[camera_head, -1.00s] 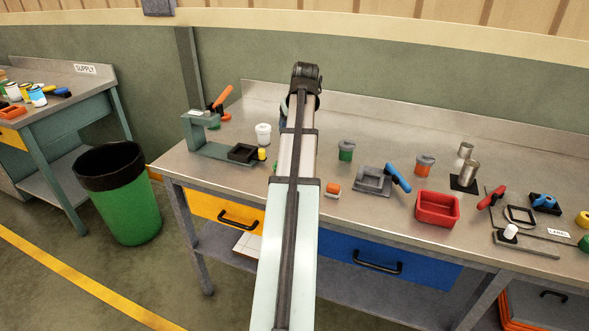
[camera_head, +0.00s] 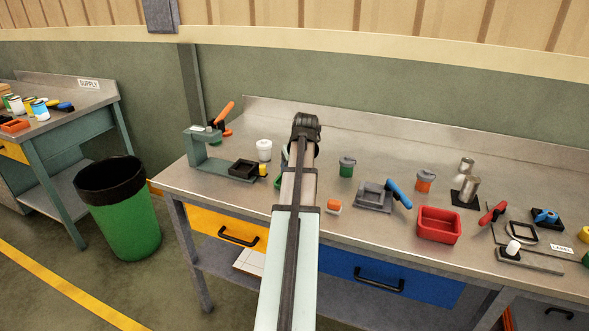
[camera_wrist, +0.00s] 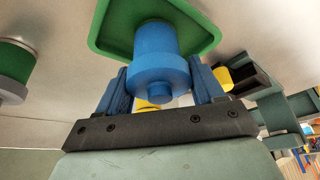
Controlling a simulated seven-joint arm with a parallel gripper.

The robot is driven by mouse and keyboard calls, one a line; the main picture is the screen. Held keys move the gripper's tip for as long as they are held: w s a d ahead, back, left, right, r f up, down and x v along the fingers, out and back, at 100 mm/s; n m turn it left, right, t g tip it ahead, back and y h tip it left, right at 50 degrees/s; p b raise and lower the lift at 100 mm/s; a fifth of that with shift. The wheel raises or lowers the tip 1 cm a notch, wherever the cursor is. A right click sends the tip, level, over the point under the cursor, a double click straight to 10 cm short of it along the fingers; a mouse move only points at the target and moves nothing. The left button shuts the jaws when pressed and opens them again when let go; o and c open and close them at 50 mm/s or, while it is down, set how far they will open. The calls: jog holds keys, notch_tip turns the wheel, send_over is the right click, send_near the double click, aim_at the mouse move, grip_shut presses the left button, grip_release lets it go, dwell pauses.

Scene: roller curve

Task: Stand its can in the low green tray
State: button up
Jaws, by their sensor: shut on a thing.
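In the wrist view my gripper (camera_wrist: 162,84) is shut on a blue can (camera_wrist: 156,55), a blue cylinder with a narrower stepped end towards me. Its two blue fingers stand on either side of the can. The low green tray (camera_wrist: 104,37) lies beyond the can, and the can's far end overlaps the tray's floor and hides part of it. I cannot tell whether the can touches the tray. In the head view only a green sliver of the tray (camera_head: 278,183) shows beside my arm. The arm hides my gripper and the can there.
A grey-green press stand (camera_head: 196,150) with a black square tray (camera_head: 243,167) and yellow cylinder (camera_head: 263,169) stands left of the arm. A white tub (camera_head: 264,150) is behind. To the right are a green jar (camera_head: 346,168), grey fixture (camera_head: 374,195) and red bin (camera_head: 439,224).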

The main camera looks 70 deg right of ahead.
jog(key=shift+f, duration=0.25)
jog(key=shift+f, duration=0.1)
jog(key=o, duration=1.1)
jog(key=shift+o, duration=0.2)
jog(key=v, duration=1.2)
